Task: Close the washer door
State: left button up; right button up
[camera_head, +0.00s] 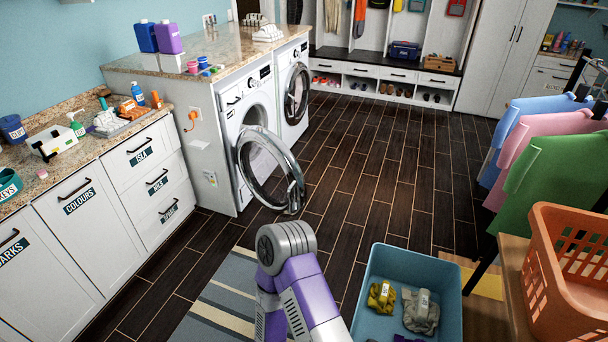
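The nearer white front-loading machine (232,120) stands under the stone counter, left of centre. Its round door (243,172), with a grey metal rim and clear glass, hangs wide open into the room. A purple and grey link of my arm (302,290) rises from the bottom centre, in front of the door and nearer to me. No gripper fingers show, so I cannot tell where either gripper is relative to the door.
A second machine (287,66) with a dark round door stands beyond the first. A blue bin (450,272) with clothes is at bottom right, near an orange basket (543,262) and hanging shirts. Dark floor (375,170) is clear in the middle.

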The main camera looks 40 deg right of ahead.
aim_at(296, 189)
jog(key=z, duration=1.2)
jog(key=i, duration=0.45)
